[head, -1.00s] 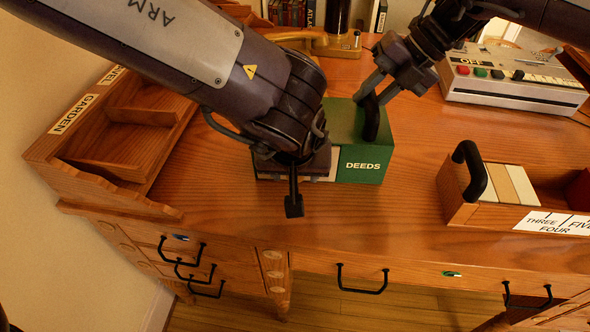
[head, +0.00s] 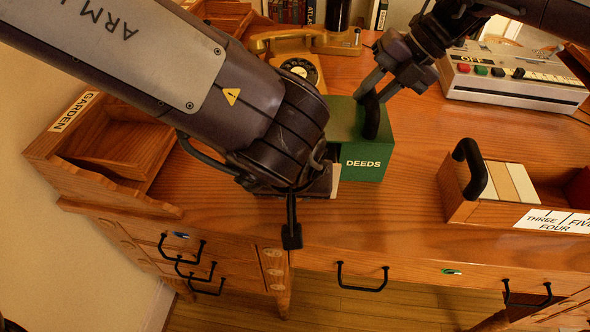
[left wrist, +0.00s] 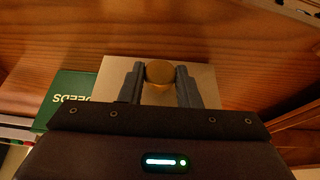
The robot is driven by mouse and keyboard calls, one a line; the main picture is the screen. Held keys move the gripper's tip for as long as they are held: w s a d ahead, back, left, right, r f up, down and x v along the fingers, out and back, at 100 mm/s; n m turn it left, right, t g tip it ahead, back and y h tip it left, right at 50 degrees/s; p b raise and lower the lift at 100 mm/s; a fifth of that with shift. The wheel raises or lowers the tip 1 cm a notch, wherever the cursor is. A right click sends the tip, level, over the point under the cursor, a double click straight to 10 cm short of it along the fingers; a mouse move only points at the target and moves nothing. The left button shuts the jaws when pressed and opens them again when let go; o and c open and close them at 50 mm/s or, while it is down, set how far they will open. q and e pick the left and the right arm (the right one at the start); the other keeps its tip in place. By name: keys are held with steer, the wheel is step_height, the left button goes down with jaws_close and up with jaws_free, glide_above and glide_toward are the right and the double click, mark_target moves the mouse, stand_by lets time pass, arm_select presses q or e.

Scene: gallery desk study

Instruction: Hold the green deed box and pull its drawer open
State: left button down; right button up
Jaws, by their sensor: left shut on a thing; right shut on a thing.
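The green deed box (head: 345,118) stands on the desk, its DEEDS label facing the front edge. My right gripper (head: 376,90) is shut on the black handle on its top. My left gripper (left wrist: 160,80) is shut on a round brass knob (left wrist: 160,71) in front of a pale panel (left wrist: 115,75), apparently the drawer front. In the left wrist view the box (left wrist: 68,98) shows beside that panel, its label upside down. In the head view, my left arm hides the knob and most of the drawer; how far it stands out is hard to tell.
A wooden tray (head: 455,205) with a black handle stands to the right. A gold telephone (head: 300,62) and a grey button console (head: 510,82) stand behind. Bare desk lies in front of the box.

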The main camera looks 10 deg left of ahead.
arm_select(q)
steer(key=s, duration=0.4)
steer(key=shift+s+d, duration=0.15)
arm_select(e)
steer(key=shift+r, duration=0.15)
steer(key=shift+w, duration=0.1)
arm_select(q)
steer(key=c, duration=1.1)
jaws_free()
steer(key=shift+r, duration=0.3)
steer(key=v, duration=1.1)
steer(key=shift+s+r, duration=0.15)
steer(key=shift+s, duration=0.05)
